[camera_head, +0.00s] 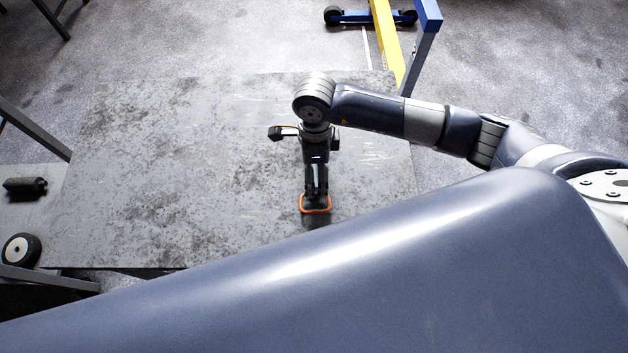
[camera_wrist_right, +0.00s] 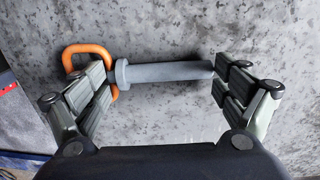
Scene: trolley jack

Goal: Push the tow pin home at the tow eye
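The grey tow pin (camera_wrist_right: 165,72) lies crosswise between the fingers in the right wrist view, its collared end at left. An orange loop (camera_wrist_right: 86,49) sits by the collar, partly behind the left finger; I cannot tell whether it is joined to the pin. The loop also shows in the head view (camera_head: 316,211), below the right gripper (camera_head: 316,190). In the wrist view the right gripper (camera_wrist_right: 163,78) has its fingers wide apart, one near each end of the pin; contact is unclear. I cannot make out the tow eye. My left gripper is not in view.
A grey, stained flat surface (camera_head: 150,150) lies under the arm, mostly bare. A wheel (camera_head: 20,250) and a dark cylinder (camera_head: 25,186) are at left. A blue and yellow wheeled frame (camera_head: 385,25) stands at the top. My own blue body hides the lower right.

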